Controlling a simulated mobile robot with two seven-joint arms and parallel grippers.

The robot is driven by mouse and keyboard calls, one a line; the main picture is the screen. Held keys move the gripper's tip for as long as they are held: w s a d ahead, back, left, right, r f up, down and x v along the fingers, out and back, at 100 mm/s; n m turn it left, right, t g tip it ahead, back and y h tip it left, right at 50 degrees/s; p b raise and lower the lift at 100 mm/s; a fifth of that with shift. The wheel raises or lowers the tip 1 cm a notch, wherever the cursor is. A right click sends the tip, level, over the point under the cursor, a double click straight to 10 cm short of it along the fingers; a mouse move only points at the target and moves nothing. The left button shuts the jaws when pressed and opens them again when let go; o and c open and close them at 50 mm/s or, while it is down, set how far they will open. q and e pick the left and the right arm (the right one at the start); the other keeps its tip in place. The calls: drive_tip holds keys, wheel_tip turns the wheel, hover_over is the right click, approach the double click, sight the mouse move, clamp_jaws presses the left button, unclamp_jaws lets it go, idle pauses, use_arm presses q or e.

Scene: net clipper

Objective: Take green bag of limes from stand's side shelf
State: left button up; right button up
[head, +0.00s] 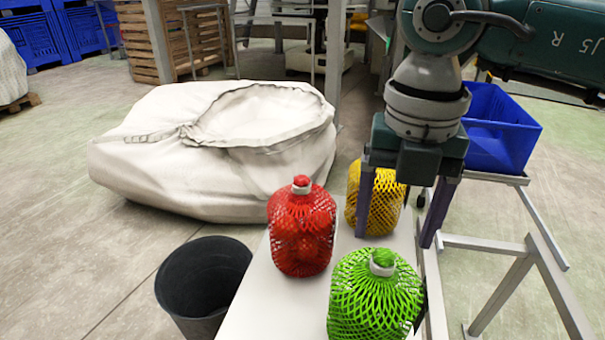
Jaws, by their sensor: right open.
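The green net bag of limes (375,300) stands upright at the near end of the pale side shelf (262,305), its lower edge cut off by the picture. A red net bag (301,230) stands behind it to the left. A yellow net bag (378,205) stands further back. My right gripper (398,240) points down with its two dark fingers spread apart. It is open, and its fingers appear in front of and beside the yellow bag, behind and above the green bag. I cannot tell whether it touches the yellow bag. My left gripper is out of view.
A black bin (203,283) stands on the floor left of the shelf. A large white sack (180,165) lies behind it. A blue crate (500,130) sits on a metal frame (545,255) at right. Open floor shows at far left.

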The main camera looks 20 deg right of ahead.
sight(388, 250)
drive_tip(key=f, duration=0.1)
drive_tip(key=f+b, duration=0.1)
drive_tip(key=f, duration=0.2)
drive_tip(key=shift+s+a+f+b, duration=0.15)
drive_tip(key=shift+a+f+b, duration=0.15)
drive_tip(key=shift+f, duration=0.1)
drive_tip(key=shift+c, duration=0.3)
drive_tip(key=c, duration=0.6)
clamp_jaws()
drive_tip(key=shift+d, duration=0.1)
